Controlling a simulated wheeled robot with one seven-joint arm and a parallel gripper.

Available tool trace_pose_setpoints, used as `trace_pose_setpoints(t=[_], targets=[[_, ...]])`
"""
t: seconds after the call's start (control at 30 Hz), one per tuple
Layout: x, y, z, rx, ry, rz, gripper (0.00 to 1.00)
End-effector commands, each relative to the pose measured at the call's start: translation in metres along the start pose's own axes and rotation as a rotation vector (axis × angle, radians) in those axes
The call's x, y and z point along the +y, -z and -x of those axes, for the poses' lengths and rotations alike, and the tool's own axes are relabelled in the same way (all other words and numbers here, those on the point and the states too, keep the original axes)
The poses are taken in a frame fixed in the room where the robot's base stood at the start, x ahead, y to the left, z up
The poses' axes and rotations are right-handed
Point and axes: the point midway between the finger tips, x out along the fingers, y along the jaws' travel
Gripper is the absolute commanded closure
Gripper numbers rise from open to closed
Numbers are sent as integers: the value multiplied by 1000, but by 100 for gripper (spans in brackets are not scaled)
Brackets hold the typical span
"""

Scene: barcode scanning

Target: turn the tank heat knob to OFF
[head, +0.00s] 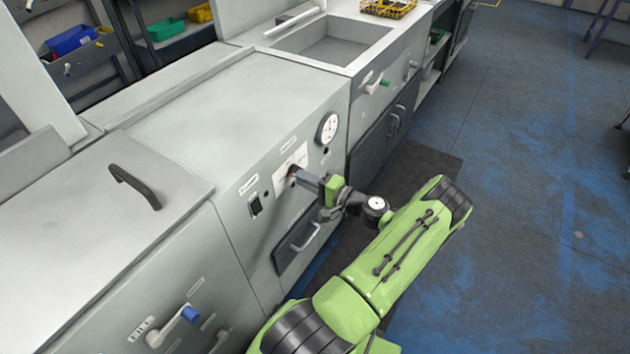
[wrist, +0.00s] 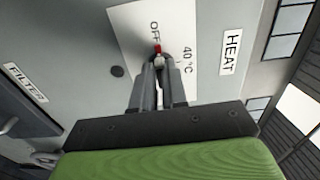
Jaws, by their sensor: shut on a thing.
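The tank heat knob (wrist: 159,60) sits on a white dial plate (wrist: 130,22) marked OFF and 40 °C, beside a HEAT label (wrist: 230,52). In the wrist view its red pointer tip points up toward the OFF lettering. My gripper (wrist: 161,68) is shut on the knob, and its fingers hide most of it. In the head view my gripper (head: 297,177) reaches the grey front panel at the dial plate (head: 290,160). The knob itself is hard to make out there.
A round gauge (head: 328,128) is right of the dial, and a black switch (head: 255,206) is left. A drawer or door handle (head: 304,238) is below. A blue-handled valve (head: 189,314) is on the near cabinet.

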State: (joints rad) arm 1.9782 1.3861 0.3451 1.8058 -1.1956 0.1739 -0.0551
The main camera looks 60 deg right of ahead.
Motion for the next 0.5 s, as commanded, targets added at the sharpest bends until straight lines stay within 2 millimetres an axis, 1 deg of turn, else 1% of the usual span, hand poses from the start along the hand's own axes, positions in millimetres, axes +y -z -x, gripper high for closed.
trace_pose_setpoints(t=[0.03, 0.37, 0.4, 0.47, 0.5], targets=[[-6, 5, 0, 14, 12, 17, 100], [-6, 5, 0, 14, 13, 20, 100], [-6, 5, 0, 14, 13, 20, 86], [-6, 5, 0, 13, 12, 19, 76], [-5, 4, 0, 12, 11, 18, 70]])
